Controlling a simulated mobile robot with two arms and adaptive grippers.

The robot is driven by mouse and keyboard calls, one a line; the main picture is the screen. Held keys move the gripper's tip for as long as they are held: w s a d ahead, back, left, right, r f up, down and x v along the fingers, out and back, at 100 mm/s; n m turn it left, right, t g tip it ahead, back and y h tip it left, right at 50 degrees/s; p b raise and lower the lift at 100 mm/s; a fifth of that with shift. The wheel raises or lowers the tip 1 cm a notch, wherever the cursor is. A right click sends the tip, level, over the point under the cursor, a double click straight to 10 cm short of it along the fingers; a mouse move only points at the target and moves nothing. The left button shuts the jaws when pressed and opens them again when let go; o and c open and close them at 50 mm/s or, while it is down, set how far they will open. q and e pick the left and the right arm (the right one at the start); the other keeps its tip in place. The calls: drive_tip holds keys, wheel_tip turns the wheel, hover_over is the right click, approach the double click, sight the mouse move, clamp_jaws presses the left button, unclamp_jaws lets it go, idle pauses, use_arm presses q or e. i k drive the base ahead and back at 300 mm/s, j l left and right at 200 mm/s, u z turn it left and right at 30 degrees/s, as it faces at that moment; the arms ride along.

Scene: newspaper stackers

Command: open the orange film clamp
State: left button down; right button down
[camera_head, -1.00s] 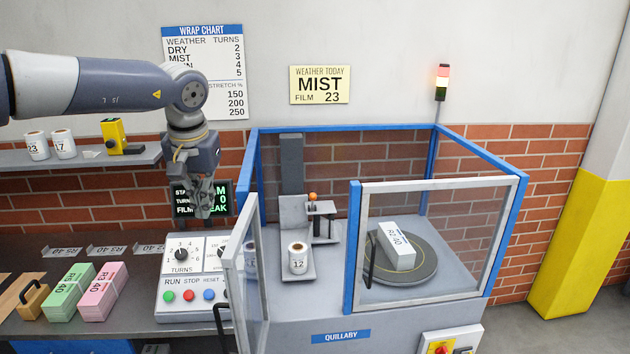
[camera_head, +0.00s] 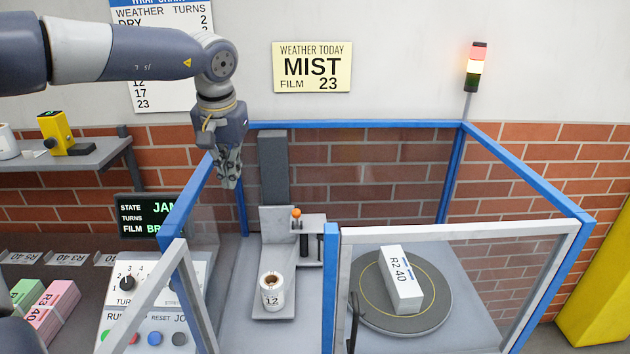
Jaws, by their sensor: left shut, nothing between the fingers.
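The orange film clamp shows as a small orange knob (camera_head: 296,212) on a grey bracket (camera_head: 311,224) inside the blue-framed wrapping machine. A film roll marked 12 (camera_head: 272,290) stands upright on the carriage plate just below and left of it. My left gripper (camera_head: 229,180) is shut and empty, pointing down. In the picture it is above and left of the orange knob, apart from it, in front of the blue frame's upper left. Whether the clamp is open or shut is too small to tell. My right gripper is not in view.
The machine's front left door (camera_head: 190,300) stands open. A closed glazed panel (camera_head: 455,232) fronts the turntable (camera_head: 435,312), which carries a white bundle marked R2 40 (camera_head: 401,280). The state display (camera_head: 145,215) reads partly "JA". A grey post (camera_head: 273,165) rises behind the clamp.

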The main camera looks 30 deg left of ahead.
sight(297, 214)
drive_tip(key=i, duration=0.95)
